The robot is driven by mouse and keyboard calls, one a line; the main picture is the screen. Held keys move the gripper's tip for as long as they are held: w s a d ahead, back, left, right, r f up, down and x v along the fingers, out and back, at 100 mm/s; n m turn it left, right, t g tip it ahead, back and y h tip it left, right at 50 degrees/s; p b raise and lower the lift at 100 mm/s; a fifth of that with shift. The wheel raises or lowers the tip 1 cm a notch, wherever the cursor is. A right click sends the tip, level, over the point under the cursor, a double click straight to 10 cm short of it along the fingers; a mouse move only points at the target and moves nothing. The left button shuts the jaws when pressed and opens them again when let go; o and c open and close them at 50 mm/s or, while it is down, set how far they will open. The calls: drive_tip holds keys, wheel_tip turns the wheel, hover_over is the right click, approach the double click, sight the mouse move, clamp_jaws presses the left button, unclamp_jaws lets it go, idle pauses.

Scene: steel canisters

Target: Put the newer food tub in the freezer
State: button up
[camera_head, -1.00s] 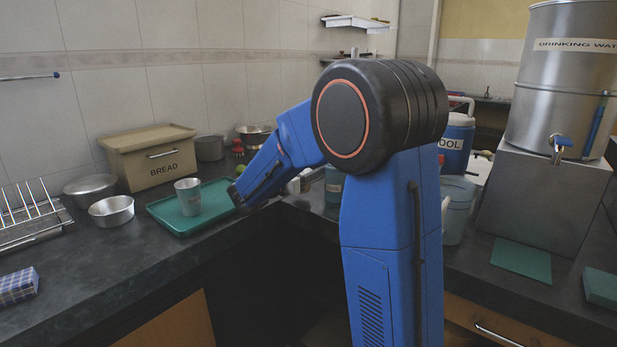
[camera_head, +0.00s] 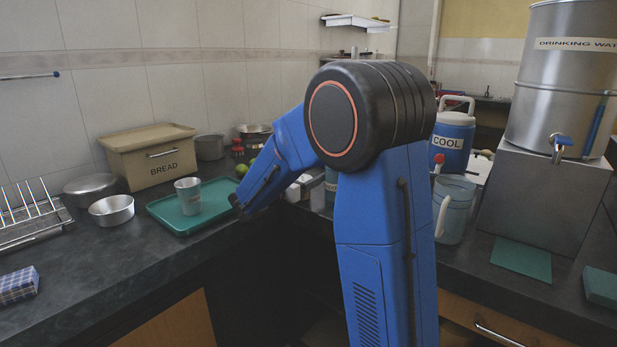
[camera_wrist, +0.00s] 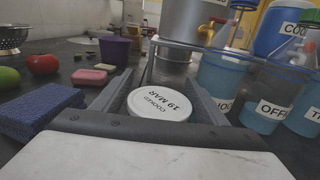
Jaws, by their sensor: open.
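In the wrist view, a round white tub lid (camera_wrist: 160,103) reads "COOKED 19 MAR". It lies between the two grey fingers of my gripper (camera_wrist: 164,82). The fingers are open, one on each side of the lid, with the tub's body hidden under it. I cannot tell whether either finger touches it. No second dated tub and no freezer can be made out. In the head view my blue arm hides the gripper and this tub.
A blue sponge (camera_wrist: 42,110), a tomato (camera_wrist: 43,64) and a purple cup (camera_wrist: 115,53) are left of the gripper. Labelled bottles, one reading "OFF" (camera_wrist: 270,108), crowd its right. In the head view, a green tray (camera_head: 181,227) with a metal cup (camera_head: 188,196) stands beside the bread bin (camera_head: 152,158).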

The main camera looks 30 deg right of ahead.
drive_tip(key=v, duration=1.1)
drive_tip(key=shift+a, duration=0.25)
drive_tip(key=shift+s+a+r, duration=0.1)
drive_tip(key=shift+a, duration=0.1)
drive_tip(key=shift+c, duration=0.7)
drive_tip(key=s+a+r+g+y, duration=0.1)
drive_tip(key=s+a+r+y, duration=0.1)
drive_tip(key=a+r+y, duration=0.15)
drive_tip(key=x, duration=1.6)
drive_tip(key=shift+w+d+f, duration=0.2)
drive_tip(key=shift+w+f, duration=0.05)
drive_tip(key=c, duration=0.9)
